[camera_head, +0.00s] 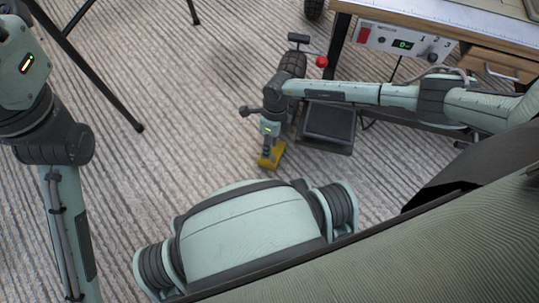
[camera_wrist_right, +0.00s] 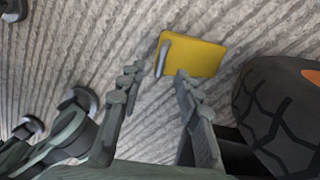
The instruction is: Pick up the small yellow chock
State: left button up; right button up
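The small yellow chock (camera_head: 273,158) is on the striped grey floor, below the right gripper in the head view. In the right wrist view the chock (camera_wrist_right: 201,58) shows as a yellow block with a grey bar along its left side. My right gripper (camera_head: 267,150) points down at it and hides part of it in the head view. In the wrist view the right gripper (camera_wrist_right: 159,72) has its two fingers spread apart, with the chock just past the tips, more towards the right finger. I cannot tell whether they touch. My left gripper is out of view.
A knobbly black tyre (camera_wrist_right: 282,112) stands close to the right of the right gripper in the wrist view. A dark box-like platform (camera_head: 329,122) and a workbench with a control panel (camera_head: 403,42) are nearby. Thin black legs (camera_head: 92,71) stand at upper left. Floor left of the chock is clear.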

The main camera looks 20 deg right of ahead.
jog(key=f, duration=0.1)
jog(key=f+b, duration=0.1)
jog(key=f, duration=0.1)
jog(key=a+f+b, duration=0.1)
jog(key=f, duration=0.1)
jog(key=shift+s, duration=0.25)
jog(key=shift+c, duration=0.5)
grip_shut()
